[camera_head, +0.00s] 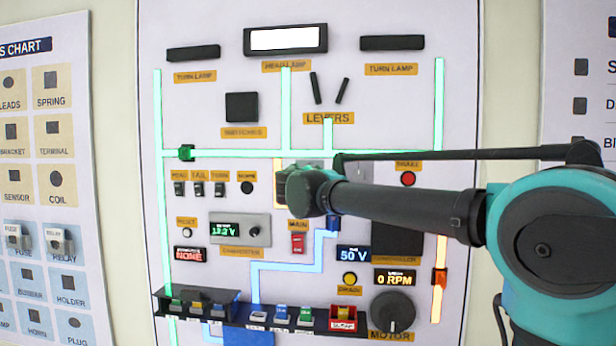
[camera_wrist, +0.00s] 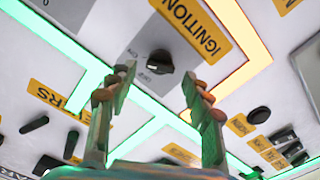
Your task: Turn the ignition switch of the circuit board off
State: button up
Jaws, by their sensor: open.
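The ignition switch is a round black knob (camera_wrist: 159,62) on a grey plate (camera_wrist: 122,28), under a yellow IGNITION label (camera_wrist: 192,30) in the wrist view. Small markings sit beside the knob, too small to read surely. My gripper (camera_wrist: 160,80) is open and empty, its two fingers spread either side of the knob in the picture and apart from it. The white circuit board (camera_head: 215,60) fills the middle of the head view. There my arm and wrist cover the ignition switch, and my fingers cannot be made out.
Around the switch are small black toggles (camera_head: 198,189), two black levers (camera_head: 342,90), a red MAIN switch (camera_head: 298,243) and a motor knob (camera_head: 392,312). Glowing green strips (camera_head: 225,153) and an orange strip (camera_wrist: 249,45) run nearby. A dark shelf (camera_head: 240,312) juts out below.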

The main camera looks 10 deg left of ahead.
jog(key=shift+w, duration=1.6)
jog(key=c, duration=1.1)
jog(key=shift+n, duration=0.3)
jog(key=n, duration=1.1)
jog(key=shift+f, duration=0.1)
jog(key=shift+n, duration=0.3)
